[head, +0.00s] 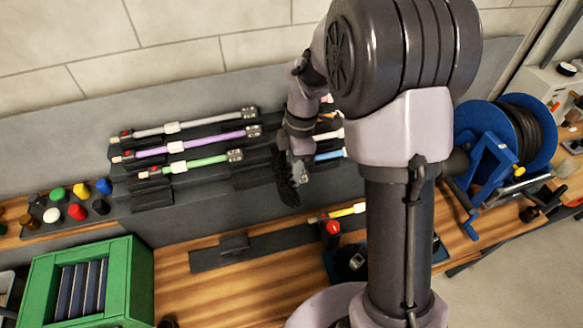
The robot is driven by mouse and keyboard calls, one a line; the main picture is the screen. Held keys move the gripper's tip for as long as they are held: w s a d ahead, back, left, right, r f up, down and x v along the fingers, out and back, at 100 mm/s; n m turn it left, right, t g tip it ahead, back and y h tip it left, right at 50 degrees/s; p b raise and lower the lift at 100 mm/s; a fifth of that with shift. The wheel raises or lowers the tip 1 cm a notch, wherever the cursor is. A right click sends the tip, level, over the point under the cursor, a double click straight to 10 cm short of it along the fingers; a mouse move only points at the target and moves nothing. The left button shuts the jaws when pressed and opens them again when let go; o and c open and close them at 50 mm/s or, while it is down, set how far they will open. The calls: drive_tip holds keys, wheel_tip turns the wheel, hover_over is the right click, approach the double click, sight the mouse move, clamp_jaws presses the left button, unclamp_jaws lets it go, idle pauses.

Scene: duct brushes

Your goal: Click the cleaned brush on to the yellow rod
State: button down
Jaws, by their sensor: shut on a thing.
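My gripper (296,168) hangs in front of the wall rack, left of my arm's column. It is shut on a dark bristly brush (284,182), which hangs down at a tilt. The gripper's fingers and the brush's fitting are small and partly hidden in this view. The yellow rod (346,211) lies low near the bench, right of and below the brush. Its left end shows, with a red and pale tip, and the rest goes out of sight behind my arm. The brush is apart from that visible end in the picture.
Grey (205,124), purple (215,141) and green (207,161) rods lie on the rack; more are partly hidden behind my arm. A red knob (333,227) tops a dark device. A green crate (128,285), coloured caps (77,211) and a blue reel (487,150) flank the bench.

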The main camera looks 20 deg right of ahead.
wheel_tip(320, 180, down, 28)
drive_tip(key=y+b, duration=0.1)
drive_tip(key=b, duration=2.3)
drive_tip(key=shift+w+d+y+b, duration=0.25)
drive_tip(key=shift+y+b, duration=0.05)
drive_tip(key=shift+d, duration=0.1)
drive_tip(key=shift+d+p, duration=0.3)
drive_tip(key=shift+d, duration=0.5)
drive_tip(key=shift+d+p, duration=0.45)
drive_tip(key=shift+d, duration=0.85)
